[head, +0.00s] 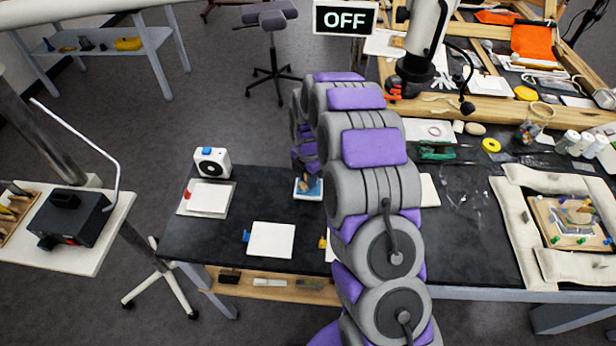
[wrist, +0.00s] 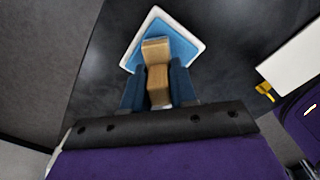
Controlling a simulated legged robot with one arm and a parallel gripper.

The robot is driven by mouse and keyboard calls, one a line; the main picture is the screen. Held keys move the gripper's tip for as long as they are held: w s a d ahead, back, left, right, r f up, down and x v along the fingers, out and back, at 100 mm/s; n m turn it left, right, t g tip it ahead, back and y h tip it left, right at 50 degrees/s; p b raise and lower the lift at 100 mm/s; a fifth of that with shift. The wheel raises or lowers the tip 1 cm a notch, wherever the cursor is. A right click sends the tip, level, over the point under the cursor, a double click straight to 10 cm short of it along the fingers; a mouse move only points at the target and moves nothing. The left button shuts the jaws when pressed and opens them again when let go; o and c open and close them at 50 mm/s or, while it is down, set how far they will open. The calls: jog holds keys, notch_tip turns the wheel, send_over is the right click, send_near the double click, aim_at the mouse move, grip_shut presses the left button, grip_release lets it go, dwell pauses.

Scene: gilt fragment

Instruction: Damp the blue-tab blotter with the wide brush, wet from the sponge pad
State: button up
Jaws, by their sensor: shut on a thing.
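The blue-tab blotter (head: 271,240) is a white square lying flat on the dark bench, its blue tab on the left edge. The sponge pad (head: 298,194) is blue in a white square tray, behind and right of that blotter. It also shows at the top of the wrist view (wrist: 184,48). My gripper (wrist: 158,84) is shut on a wooden-handled brush (wrist: 157,78), its fingers on either side. The brush end overlaps the pad in both views; I cannot tell whether it touches. The bristles are hidden.
A yellow-tab blotter (wrist: 291,58) lies near the pad, mostly hidden by my arm in the head view. Another white blotter (head: 208,198) lies at left beside a white device (head: 212,163). A padded tray of fragments (head: 570,222) is at right. Bare bench surrounds the blue-tab blotter.

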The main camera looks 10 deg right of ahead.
dwell(0.4)
jog(key=shift+r+p, duration=1.35)
jog(key=shift+r, duration=2.15)
jog(key=s+r+m, duration=0.2)
jog(key=r+m, duration=0.1)
jog(key=m, duration=0.8)
jog(key=s+r+m, duration=0.3)
jog(key=m, duration=0.9)
jog(key=shift+s+d+m, duration=0.15)
jog(key=shift+s+m, duration=0.15)
jog(key=shift+s, duration=0.05)
